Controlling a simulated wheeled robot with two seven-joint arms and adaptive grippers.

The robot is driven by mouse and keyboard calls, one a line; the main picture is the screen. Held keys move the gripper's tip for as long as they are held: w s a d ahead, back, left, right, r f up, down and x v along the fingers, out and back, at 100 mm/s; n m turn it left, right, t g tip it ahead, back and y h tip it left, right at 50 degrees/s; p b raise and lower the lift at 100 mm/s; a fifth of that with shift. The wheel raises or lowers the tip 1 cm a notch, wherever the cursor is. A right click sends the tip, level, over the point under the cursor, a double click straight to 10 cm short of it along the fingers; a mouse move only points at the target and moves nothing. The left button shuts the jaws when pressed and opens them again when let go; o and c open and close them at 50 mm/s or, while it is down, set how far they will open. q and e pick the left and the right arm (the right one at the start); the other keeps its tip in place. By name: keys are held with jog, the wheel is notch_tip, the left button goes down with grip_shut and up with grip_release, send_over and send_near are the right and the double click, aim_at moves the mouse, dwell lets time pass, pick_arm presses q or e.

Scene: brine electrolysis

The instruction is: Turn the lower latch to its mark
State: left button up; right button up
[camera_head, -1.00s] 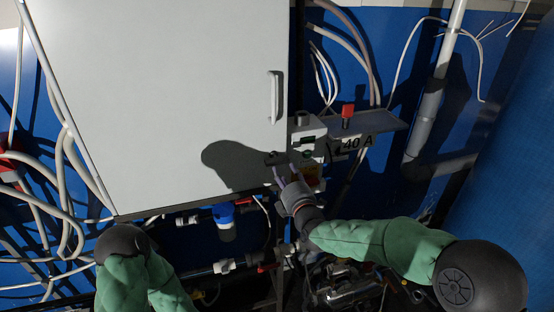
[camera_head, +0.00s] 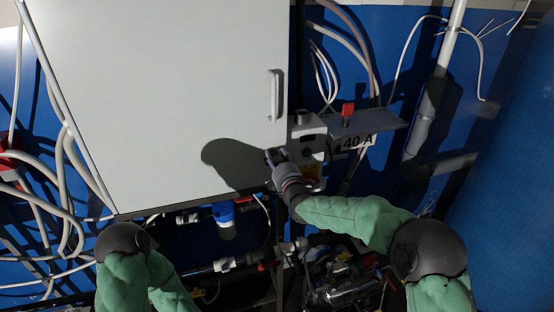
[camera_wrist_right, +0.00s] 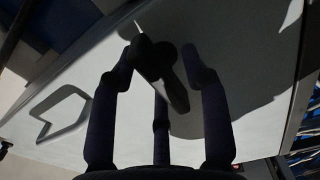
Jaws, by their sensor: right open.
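The lower latch (camera_wrist_right: 172,82) is a small dark knob with an elongated grip on the pale cabinet door. In the right wrist view it lies tilted between my right gripper's (camera_wrist_right: 162,68) spread fingers; contact cannot be told. In the head view my right gripper (camera_head: 276,157) is at the door's lower right corner, over the latch, and mostly hides it. The gripper is open. A thin light line by the latch's upper end may be its mark. My left gripper is not in view; only my left arm shows at bottom left.
The cabinet door (camera_head: 150,90) has a vertical handle (camera_head: 274,95) above the latch. A grey control box (camera_head: 308,135) stands just right, beside a shelf (camera_head: 380,123) with a red knob (camera_head: 347,109). Pipes and a blue filter (camera_head: 224,214) lie below.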

grip_shut()
jog(key=m+b, duration=0.1)
jog(key=b, duration=0.1)
jog(key=m+b, duration=0.2)
jog(key=shift+f+m, duration=0.2)
jog(key=shift+m, duration=0.1)
jog(key=m+b, duration=0.3)
jog(key=m, duration=0.1)
jog(key=shift+d+m+b, duration=0.15)
jog(key=shift+m+b, duration=0.15)
jog(key=m+b, duration=0.3)
jog(key=m, duration=0.2)
jog(key=shift+f+b, duration=0.1)
jog(key=shift+b, duration=0.3)
jog(key=m+b, duration=0.2)
jog(key=m, duration=0.2)
jog(key=shift+b, duration=0.3)
jog(key=shift+m, duration=0.5)
